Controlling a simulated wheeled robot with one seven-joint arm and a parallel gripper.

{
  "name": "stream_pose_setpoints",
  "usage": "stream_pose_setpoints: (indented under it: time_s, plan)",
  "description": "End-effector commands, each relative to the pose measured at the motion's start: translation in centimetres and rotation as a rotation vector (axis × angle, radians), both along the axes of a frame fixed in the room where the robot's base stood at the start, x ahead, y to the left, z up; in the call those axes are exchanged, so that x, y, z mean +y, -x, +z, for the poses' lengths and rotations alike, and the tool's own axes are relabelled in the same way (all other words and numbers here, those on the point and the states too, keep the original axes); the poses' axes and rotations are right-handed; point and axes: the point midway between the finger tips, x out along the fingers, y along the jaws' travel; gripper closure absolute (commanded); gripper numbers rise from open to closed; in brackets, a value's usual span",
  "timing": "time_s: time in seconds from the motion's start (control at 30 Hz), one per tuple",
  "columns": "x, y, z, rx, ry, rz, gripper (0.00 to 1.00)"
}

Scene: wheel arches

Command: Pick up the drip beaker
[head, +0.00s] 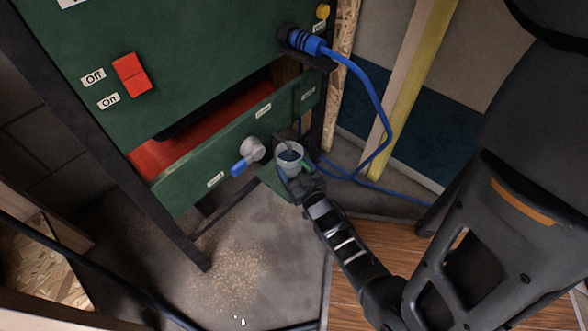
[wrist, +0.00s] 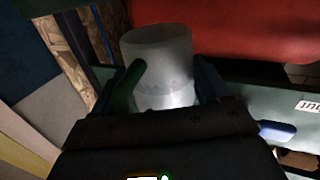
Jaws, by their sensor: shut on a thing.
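The drip beaker (head: 290,155) is a pale, translucent cup with a dark inside, near the lower right of the green machine. It fills the middle of the wrist view (wrist: 158,55), where it looks upright with its rim away from my wrist. My gripper (head: 293,172) is shut on the beaker. In the wrist view, the fingers (wrist: 166,88) sit on either side of its lower part. The lower edge of the beaker is partly hidden by my gripper, so I cannot tell whether it still touches the small green shelf (head: 271,184).
A valve with a blue handle (head: 241,166) juts from the green panel (head: 200,178) just left of the beaker. A blue hose (head: 377,105) hangs to the right. A black machine leg (head: 185,238) stands at left. Bare floor (head: 245,270) with scattered crumbs lies in front.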

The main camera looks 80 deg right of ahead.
Motion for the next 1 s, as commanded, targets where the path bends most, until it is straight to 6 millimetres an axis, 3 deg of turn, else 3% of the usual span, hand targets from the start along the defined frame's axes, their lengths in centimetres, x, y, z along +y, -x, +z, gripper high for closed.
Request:
stream_pose_setpoints:
  time_s: [0.03, 0.3, 0.53, 0.73, 1.0]
  plan:
    - [0.1, 0.0, 2.0, 0.001, 0.003, 0.004, 0.62]
    - [-2.4, 5.4, 4.8, 0.003, 0.002, 0.004, 0.62]
    - [-3.9, 8.8, 6.8, 0.002, 0.001, 0.002, 0.62]
    - [-4.6, 10.3, 7.7, 0.001, 0.001, 0.001, 0.62]
    - [-4.8, 10.7, 7.8, 0.0, 0.0, 0.0, 0.62]
